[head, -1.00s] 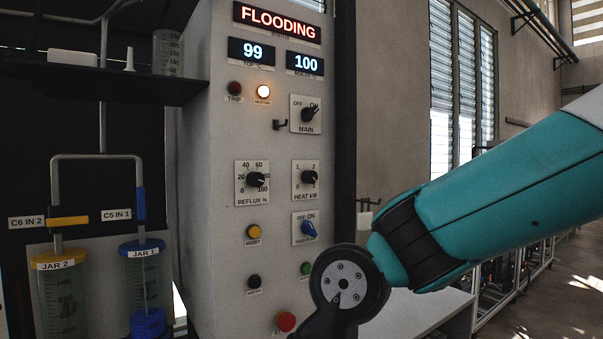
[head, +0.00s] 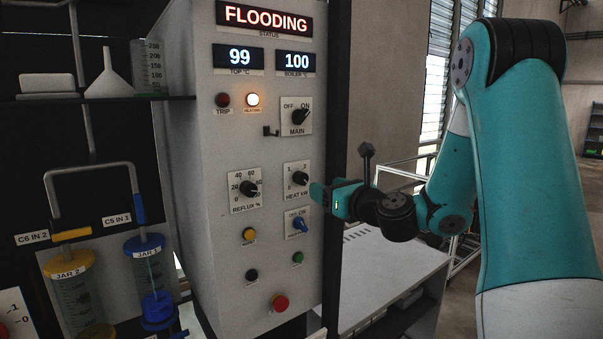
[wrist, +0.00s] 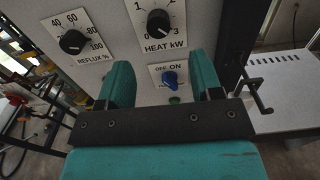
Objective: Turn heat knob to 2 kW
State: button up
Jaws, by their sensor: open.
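The heat knob (head: 299,178) is a round black knob on a white plate marked HEAT kW, on the grey control panel. It also shows at the top of the wrist view (wrist: 159,23), where its scale reads up to 3. I cannot tell exactly where its pointer stands. My gripper (head: 325,194) is just right of and slightly below the knob in the head view. In the wrist view its two teal fingers (wrist: 162,78) are apart and empty, with the knob beyond and above them, not between them.
A blue switch (head: 297,226) sits just below the heat knob, and the reflux knob (head: 248,189) is to its left. The main switch (head: 299,117) is above. The status display (head: 266,17) reads FLOODING; the heating lamp (head: 253,100) is lit. A red button (head: 280,302) is lower down.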

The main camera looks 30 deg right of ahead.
aim_at(304, 179)
jog(key=w+p, duration=0.2)
jog(key=w, duration=0.2)
jog(key=w+p, duration=0.3)
jog(key=w, duration=0.1)
jog(key=shift+a+r, duration=0.15)
jog(key=shift+a, duration=0.05)
jog(key=shift+w, duration=0.4)
grip_shut()
